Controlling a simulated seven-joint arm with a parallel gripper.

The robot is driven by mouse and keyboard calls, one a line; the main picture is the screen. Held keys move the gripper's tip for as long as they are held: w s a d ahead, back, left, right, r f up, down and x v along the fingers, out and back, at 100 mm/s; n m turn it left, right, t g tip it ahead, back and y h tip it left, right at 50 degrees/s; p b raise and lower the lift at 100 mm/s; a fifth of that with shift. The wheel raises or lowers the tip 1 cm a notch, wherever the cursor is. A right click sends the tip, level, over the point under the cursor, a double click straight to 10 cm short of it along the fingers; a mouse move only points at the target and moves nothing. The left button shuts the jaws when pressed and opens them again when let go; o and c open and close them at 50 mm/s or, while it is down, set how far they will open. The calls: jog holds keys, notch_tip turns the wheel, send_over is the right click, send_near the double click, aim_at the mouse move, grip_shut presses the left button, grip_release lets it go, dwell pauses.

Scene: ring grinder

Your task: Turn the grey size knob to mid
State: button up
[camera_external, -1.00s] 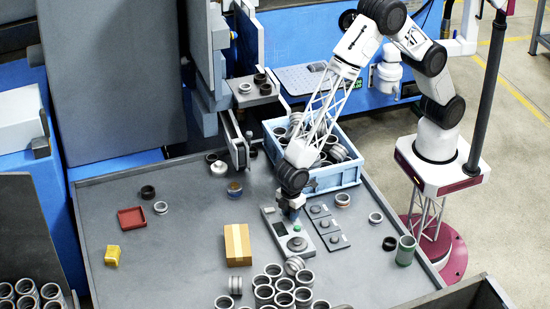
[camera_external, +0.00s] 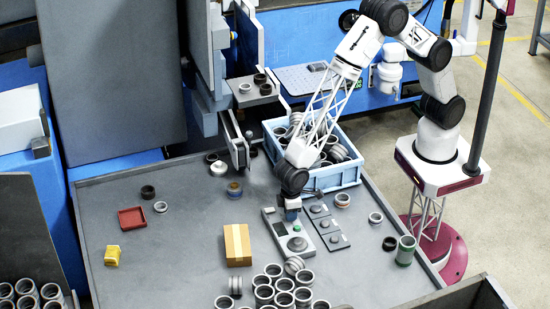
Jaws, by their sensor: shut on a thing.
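A light grey control box (camera_external: 282,236) lies on the grey table. A large round dark grey knob (camera_external: 297,244) is at its near end, clear of my gripper, with a small green button (camera_external: 297,228) just behind it. My gripper (camera_external: 291,215) points down at the far part of this box. It is shut on a small part there, which appears to be the grey size knob. The fingers hide that part, so its setting cannot be read.
A flat panel with several knobs (camera_external: 327,225) lies just right of the box. A blue crate of rings (camera_external: 341,176) stands behind. A cardboard box (camera_external: 237,245) is to the left, and several metal rings (camera_external: 284,284) stand in front.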

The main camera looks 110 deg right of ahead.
jog(key=m, duration=0.5)
dwell(0.4)
jog(key=o, duration=0.9)
jog(key=shift+o, duration=0.2)
jog(key=shift+r, duration=3.95)
